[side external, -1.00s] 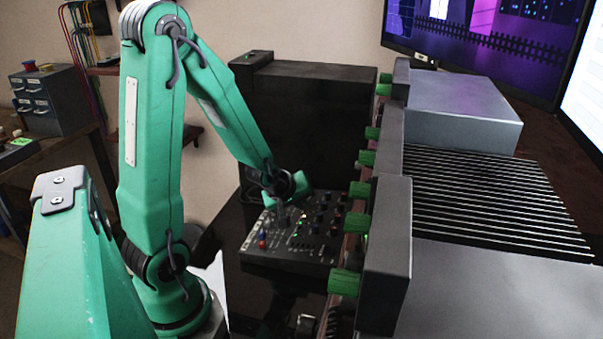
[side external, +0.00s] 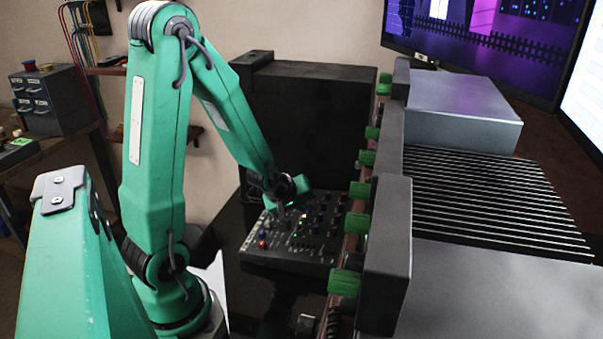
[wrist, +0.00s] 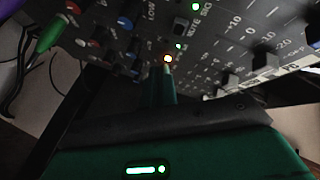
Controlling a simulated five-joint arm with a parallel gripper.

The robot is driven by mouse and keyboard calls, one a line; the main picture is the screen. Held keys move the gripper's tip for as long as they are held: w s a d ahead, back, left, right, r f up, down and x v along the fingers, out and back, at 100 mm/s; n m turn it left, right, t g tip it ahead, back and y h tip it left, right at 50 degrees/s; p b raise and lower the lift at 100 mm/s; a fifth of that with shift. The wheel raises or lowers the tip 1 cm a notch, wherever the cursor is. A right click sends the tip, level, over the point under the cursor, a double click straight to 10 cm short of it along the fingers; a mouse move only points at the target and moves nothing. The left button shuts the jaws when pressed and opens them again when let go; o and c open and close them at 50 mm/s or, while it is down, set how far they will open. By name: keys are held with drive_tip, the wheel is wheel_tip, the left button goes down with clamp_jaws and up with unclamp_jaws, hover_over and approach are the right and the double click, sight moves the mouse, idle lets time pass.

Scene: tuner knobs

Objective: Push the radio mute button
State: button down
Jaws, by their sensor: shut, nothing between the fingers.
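The radio panel (side external: 290,252) is a dark control panel with knobs and sliders, in front of a tall black box. It fills the upper part of the wrist view (wrist: 225,55).
Green lights (wrist: 179,46) and a dark square switch (wrist: 181,27) are close to the gripper tip. Sliders (wrist: 265,65) lie to the right, red and blue knobs to the left. A rack with green knobs (side external: 345,282) stands right of the panel.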

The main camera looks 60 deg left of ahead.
sight(300, 220)
drive_tip(key=shift+f, duration=0.4)
idle(0.6)
drive_tip(key=shift+r, duration=0.85)
drive_tip(key=shift+r, duration=0.15)
drive_tip(key=r, duration=0.5)
drive_tip(key=shift+s+a+r, duration=0.25)
drive_tip(key=shift+r, duration=0.1)
idle(0.3)
